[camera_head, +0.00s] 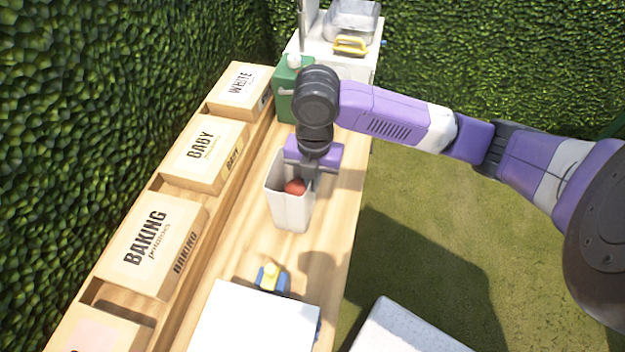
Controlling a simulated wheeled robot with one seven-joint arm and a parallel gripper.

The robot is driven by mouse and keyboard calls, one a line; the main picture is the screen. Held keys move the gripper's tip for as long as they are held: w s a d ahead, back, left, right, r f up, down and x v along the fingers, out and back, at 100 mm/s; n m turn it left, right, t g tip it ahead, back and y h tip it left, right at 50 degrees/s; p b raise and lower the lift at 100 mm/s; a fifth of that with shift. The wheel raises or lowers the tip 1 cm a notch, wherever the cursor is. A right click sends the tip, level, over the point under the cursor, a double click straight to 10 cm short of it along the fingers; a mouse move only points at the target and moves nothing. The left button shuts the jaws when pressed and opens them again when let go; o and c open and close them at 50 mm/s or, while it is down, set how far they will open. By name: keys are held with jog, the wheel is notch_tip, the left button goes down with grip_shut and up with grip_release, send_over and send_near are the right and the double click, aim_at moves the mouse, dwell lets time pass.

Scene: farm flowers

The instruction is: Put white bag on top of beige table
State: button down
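The white bag (291,212) is upright and open at the top, with a round red thing (295,187) showing inside. It appears over the beige wooden table (333,210); whether it rests on the top or hangs just above it I cannot tell. My gripper (309,181) points down at the bag's upper right rim. Its fingers are mostly hidden by the purple gripper body and the rim, so whether they are shut on the bag is unclear.
Cardboard boxes (150,246) line the table's left side. A green canister (286,106) stands behind the bag. A small blue and yellow item (271,278) and a white box-like surface (250,322) are in front. Another white block (405,330) stands over the grass at lower right.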

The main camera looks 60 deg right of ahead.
jog(key=shift+f, duration=0.2)
jog(key=c, duration=1.7)
grip_release()
jog(key=shift+r, duration=0.1)
